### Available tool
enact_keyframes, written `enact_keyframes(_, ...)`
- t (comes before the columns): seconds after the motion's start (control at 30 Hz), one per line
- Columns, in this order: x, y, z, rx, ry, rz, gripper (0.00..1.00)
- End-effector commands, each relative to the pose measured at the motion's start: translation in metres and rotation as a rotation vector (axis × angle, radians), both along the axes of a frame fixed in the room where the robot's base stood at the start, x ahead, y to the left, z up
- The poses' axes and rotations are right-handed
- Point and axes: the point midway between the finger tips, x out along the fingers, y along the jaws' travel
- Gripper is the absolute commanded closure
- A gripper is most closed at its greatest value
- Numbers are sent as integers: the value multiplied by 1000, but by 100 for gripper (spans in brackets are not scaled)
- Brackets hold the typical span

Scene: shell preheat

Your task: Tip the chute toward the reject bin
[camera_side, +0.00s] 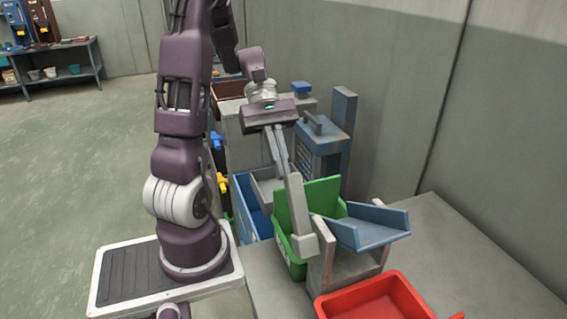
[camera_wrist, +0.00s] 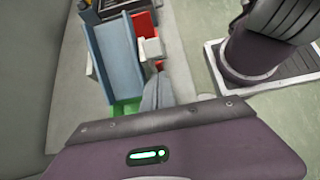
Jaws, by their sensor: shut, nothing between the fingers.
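The blue chute (camera_side: 372,232) is an open trough on a grey stand (camera_side: 322,268); it also shows in the wrist view (camera_wrist: 116,58). One end lies by the green bin (camera_side: 325,190). A pale grey bar (camera_side: 297,205) with a block at its lower end stands beside the chute's left end. My gripper (camera_side: 284,172) is shut and empty, pointing down, with its tips close to the top of the bar. I cannot tell whether they touch. A red bin (camera_side: 375,300) sits in front of the stand. Neither bin shows a label naming it as reject.
A grey-blue machine (camera_side: 318,140) stands behind the green bin, near the wall. A blue bin (camera_side: 250,208) is left of the green bin. The grey table (camera_side: 475,270) is clear to the right of the chute.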

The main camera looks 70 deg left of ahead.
Motion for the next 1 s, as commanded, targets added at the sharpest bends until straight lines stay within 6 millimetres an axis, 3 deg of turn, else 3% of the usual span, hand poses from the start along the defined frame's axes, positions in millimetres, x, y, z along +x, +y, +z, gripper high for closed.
enact_keyframes(0.2,0,-13,9,0,1,-1,100)
enact_keyframes(0.67,0,-15,12,18,-1,-1,100)
enact_keyframes(1.0,0,-39,32,216,-7,-7,100)
